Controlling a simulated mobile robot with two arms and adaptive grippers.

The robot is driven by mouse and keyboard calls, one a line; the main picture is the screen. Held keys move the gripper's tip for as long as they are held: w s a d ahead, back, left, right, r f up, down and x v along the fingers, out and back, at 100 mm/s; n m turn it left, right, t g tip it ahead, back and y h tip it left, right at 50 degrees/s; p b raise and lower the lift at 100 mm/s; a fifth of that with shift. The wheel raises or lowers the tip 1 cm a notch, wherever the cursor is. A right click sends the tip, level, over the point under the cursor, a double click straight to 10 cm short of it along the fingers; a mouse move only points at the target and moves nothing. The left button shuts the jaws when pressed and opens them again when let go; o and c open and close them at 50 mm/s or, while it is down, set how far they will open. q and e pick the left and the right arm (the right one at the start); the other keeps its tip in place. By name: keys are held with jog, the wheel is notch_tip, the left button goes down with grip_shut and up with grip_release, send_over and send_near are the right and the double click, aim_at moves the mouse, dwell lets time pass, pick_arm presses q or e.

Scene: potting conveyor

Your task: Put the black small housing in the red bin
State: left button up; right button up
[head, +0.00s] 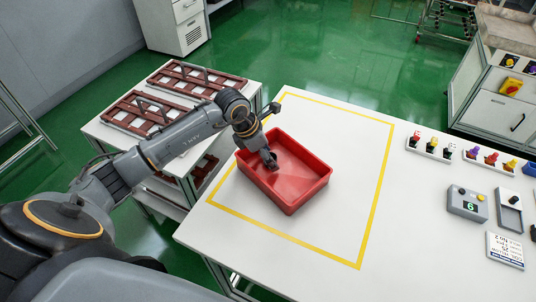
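The red bin (290,206) stands on the white table inside a yellow taped outline. My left gripper (271,162) reaches down into the left back part of the bin, its fingers below the rim. The fingers are dark and small here, so I cannot tell whether they are open or shut. I cannot make out the black small housing; dark shapes at the fingertips cannot be told apart from the gripper. The rest of the bin floor that shows is empty. My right gripper is not in view.
Racks of small coloured parts (430,149) (491,158) stand on the right of the table. Grey control boxes (467,204) and a printed sign (505,250) are nearer. A side table with brown racks (146,113) is at left. The taped area right of the bin is clear.

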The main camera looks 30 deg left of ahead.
pick_arm(q)
jog(key=shift+r, duration=0.15)
jog(key=shift+a+r, duration=0.1)
jog(key=shift+r, duration=0.25)
jog(key=b+v, duration=0.1)
jog(key=v, duration=1)
jog(key=shift+s+b, duration=0.15)
jog(key=shift+b, duration=0.2)
jog(key=shift+r, duration=0.15)
